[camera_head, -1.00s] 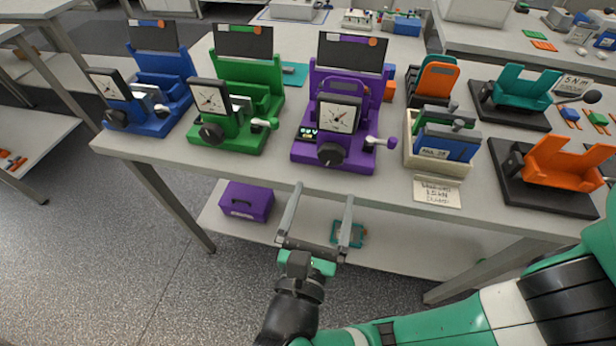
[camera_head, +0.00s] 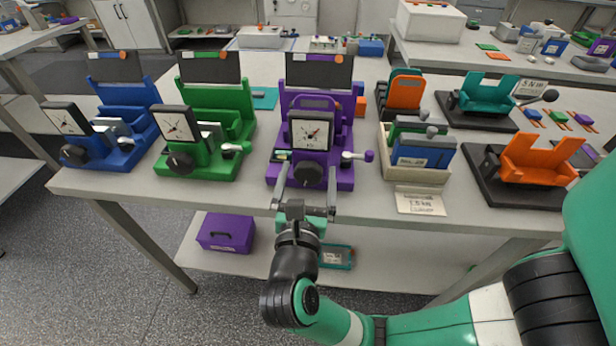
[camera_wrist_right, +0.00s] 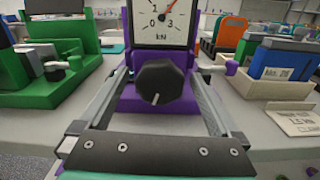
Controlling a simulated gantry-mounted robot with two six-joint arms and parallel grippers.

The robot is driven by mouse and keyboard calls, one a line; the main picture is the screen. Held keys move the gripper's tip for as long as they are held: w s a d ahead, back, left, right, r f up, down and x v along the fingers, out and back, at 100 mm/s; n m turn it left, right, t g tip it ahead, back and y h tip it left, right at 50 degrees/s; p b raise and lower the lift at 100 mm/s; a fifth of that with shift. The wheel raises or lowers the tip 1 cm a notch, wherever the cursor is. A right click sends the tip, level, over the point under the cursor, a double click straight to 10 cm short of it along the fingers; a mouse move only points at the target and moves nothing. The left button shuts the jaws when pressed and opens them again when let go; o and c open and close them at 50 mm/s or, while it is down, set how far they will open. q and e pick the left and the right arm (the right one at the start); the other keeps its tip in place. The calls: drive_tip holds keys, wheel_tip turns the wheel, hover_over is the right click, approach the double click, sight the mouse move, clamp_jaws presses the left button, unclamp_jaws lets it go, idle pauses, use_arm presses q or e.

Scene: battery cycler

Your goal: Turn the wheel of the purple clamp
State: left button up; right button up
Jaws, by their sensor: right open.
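The purple clamp (camera_head: 345,176) stands near the front edge of the table. Its black wheel (camera_head: 307,174) is low on the front, below a square dial gauge (camera_head: 311,131). My right gripper (camera_head: 308,177) is open and empty in front of the clamp. In the right wrist view, the black wheel (camera_wrist_right: 160,84) with a pale index mark appears between the two fingers (camera_wrist_right: 160,78), with gaps on both sides. How far the fingertips reach along the wheel is hard to tell. My left gripper is not in view.
A green clamp (camera_head: 215,165) and a blue clamp (camera_head: 110,158) stand to the left. A lever with a purple knob (camera_head: 369,156) sticks out right of the wheel. A cream bin (camera_head: 415,173) with blue and green pieces stands further right.

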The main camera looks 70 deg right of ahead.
drive_tip(key=shift+c, duration=0.2)
drive_tip(key=c, duration=1.3)
drive_tip(key=shift+r+p, duration=0.15)
drive_tip(key=shift+p, duration=0.25)
drive_tip(key=n+p, duration=0.2)
drive_tip(key=p, duration=0.2)
drive_tip(key=shift+r+n, duration=0.2)
drive_tip(key=shift+n, duration=0.2)
drive_tip(key=shift+f+n, duration=0.15)
drive_tip(key=shift+n, duration=0.15)
drive_tip(key=shift+f, duration=0.2)
drive_tip(key=o, duration=1.3)
drive_tip(key=shift+o, duration=0.2)
drive_tip(key=p+v, duration=0.2)
drive_tip(key=v, duration=0.9)
drive_tip(key=shift+a, duration=0.3)
